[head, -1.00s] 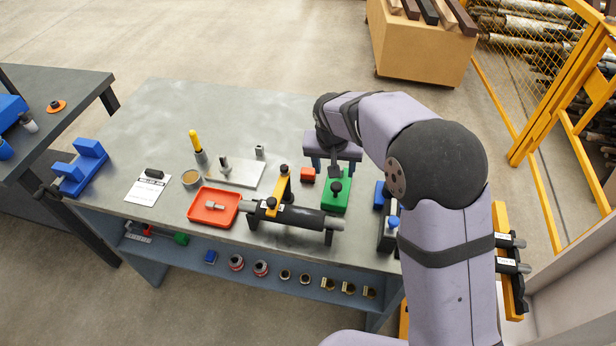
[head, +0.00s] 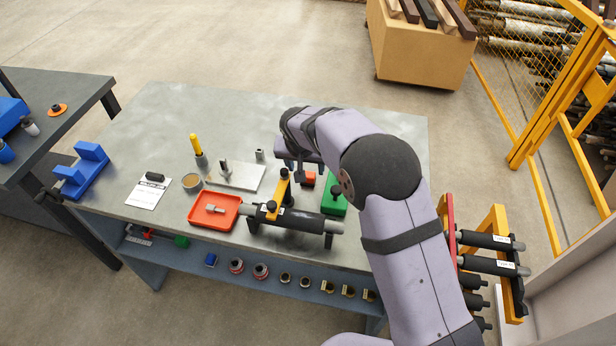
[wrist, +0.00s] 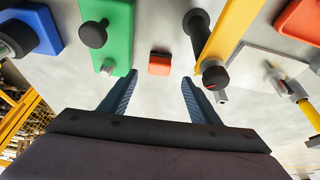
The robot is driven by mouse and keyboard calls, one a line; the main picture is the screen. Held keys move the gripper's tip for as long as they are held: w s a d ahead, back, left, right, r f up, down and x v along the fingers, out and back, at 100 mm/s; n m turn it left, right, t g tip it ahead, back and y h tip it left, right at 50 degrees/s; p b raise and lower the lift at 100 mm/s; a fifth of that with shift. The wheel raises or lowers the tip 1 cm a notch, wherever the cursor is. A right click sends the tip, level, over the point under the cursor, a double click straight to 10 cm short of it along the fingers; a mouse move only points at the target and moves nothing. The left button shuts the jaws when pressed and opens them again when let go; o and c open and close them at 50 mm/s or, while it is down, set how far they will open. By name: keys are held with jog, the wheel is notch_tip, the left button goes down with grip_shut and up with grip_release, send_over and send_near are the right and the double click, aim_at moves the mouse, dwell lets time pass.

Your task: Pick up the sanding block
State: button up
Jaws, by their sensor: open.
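The likely sanding block is a small red-orange block (head: 309,178) with a dark strip, lying on the grey workbench (head: 150,110). In the wrist view this red-orange block (wrist: 159,65) sits just beyond and between my fingertips, with clear bench around it. My gripper (wrist: 160,80) is open and empty, its two blue fingers spread to either side of the block's line. In the head view my gripper (head: 304,167) is at the block's far side, partly hidden by my own arm.
A green block with a black knob (wrist: 105,35) stands close left of the red-orange block in the wrist view. A yellow bar clamp (wrist: 228,35) with a dark knob stands close right. A red tray (head: 214,210) and metal plate (head: 236,176) lie farther left in the head view.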

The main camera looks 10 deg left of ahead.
aim_at(308, 175)
jog(key=shift+p+x, duration=1.45)
jog(key=shift+x, duration=1.1)
jog(key=shift+s+d, duration=0.1)
jog(key=shift+s, duration=0.05)
jog(key=c, duration=1.2)
